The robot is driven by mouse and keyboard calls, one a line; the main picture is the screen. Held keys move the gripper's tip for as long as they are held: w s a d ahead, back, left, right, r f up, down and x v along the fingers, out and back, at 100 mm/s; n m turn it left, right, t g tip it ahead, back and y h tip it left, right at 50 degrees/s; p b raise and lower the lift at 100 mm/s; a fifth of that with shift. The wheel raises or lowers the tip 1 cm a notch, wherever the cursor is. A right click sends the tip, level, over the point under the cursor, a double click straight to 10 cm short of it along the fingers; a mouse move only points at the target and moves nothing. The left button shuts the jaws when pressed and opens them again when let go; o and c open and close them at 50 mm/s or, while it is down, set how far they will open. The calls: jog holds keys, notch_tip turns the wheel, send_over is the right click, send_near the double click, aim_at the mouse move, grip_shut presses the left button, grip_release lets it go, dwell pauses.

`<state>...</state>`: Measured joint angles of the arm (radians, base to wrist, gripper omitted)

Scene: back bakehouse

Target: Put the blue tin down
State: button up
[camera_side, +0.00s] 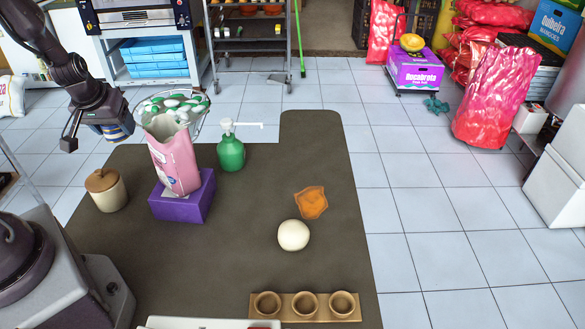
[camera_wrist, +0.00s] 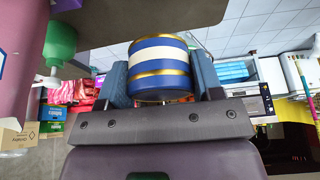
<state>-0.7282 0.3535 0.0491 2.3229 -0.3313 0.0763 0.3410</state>
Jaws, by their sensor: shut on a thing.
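The blue tin (camera_wrist: 160,52) has a white band and gold stripes. It sits between the two fingers of my gripper (camera_wrist: 161,78) in the wrist view, which is shut on it. In the side view my gripper (camera_side: 105,128) is at the left, raised, near the far left corner of the dark table (camera_side: 240,255). The tin (camera_side: 119,131) shows there only as a small blue part under the gripper, mostly hidden. I see no contact between the tin and the table.
A lidded jar (camera_side: 106,193), a pink bag (camera_side: 174,163) on a purple box (camera_side: 190,205) and a green pump bottle (camera_side: 230,154) stand nearest. A white ball (camera_side: 293,235), an orange piece (camera_side: 311,203) and a three-cup holder (camera_side: 280,307) lie further right. The table's middle is clear.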

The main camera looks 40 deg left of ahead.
jog(key=w+d+r+m+t+h, duration=0.1)
jog(key=w+d+m+h, duration=0.1)
jog(key=w+d+m, duration=0.4)
jog(key=w+d+r+m+h, duration=0.2)
jog(key=w+m, duration=0.2)
jog(key=w, duration=0.3)
jog(key=s+d+n, duration=0.2)
jog(key=d, duration=2)
jog(key=n+y, duration=0.3)
jog(key=n, duration=0.2)
send_over(303, 166)
jog(key=s, duration=0.2)
notch_tip(303, 166, down, 13)
jog(key=shift+w+d+f, duration=0.15)
jog(key=shift+f, duration=0.05)
jog(key=shift+w+f, duration=0.1)
jog(key=shift+f, duration=0.1)
jog(key=shift+w+f, duration=0.15)
jog(key=shift+f, duration=1.45)
